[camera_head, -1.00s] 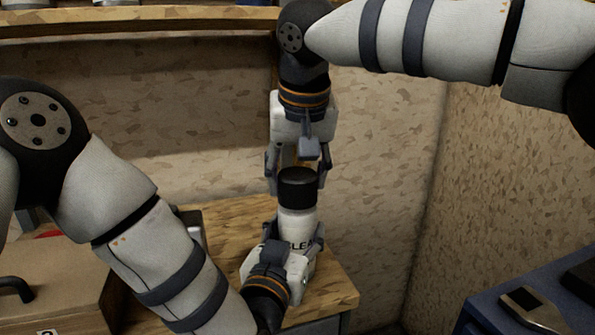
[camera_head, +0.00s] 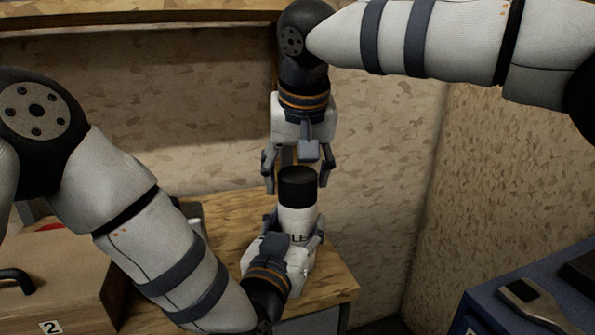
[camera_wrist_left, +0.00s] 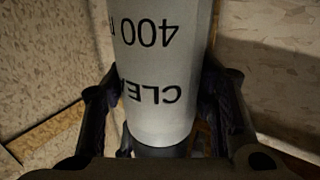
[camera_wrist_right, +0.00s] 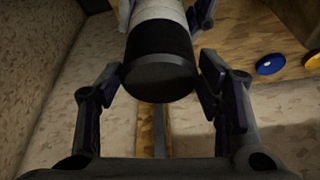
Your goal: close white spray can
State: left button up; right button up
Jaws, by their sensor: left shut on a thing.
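The white spray can (camera_head: 298,222) stands upright above the wooden bench top, with dark lettering on its side. The black cap (camera_head: 297,187) sits on its top end. My left gripper (camera_head: 290,240) is shut around the can's body from the near side. In the left wrist view the can (camera_wrist_left: 165,70) lies between its fingers, with "400" and "CLE" upside down. My right gripper (camera_head: 296,178) points down over the cap, its fingers open on either side. In the right wrist view the cap (camera_wrist_right: 158,65) is between the spread fingers, with gaps visible beside it.
The wooden bench top (camera_head: 335,285) is under the can. A brown box with a black handle (camera_head: 50,270) is at lower left. A blue surface (camera_head: 540,280) with a grey object is at lower right. Blue (camera_wrist_right: 270,64) and yellow (camera_wrist_right: 314,61) discs lie in the right wrist view.

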jog(key=shift+o, duration=0.4)
jog(key=v, duration=1.2)
pick_arm(q)
jog(key=o, duration=1.7)
jog(key=shift+o, duration=0.2)
jog(key=v, duration=1.2)
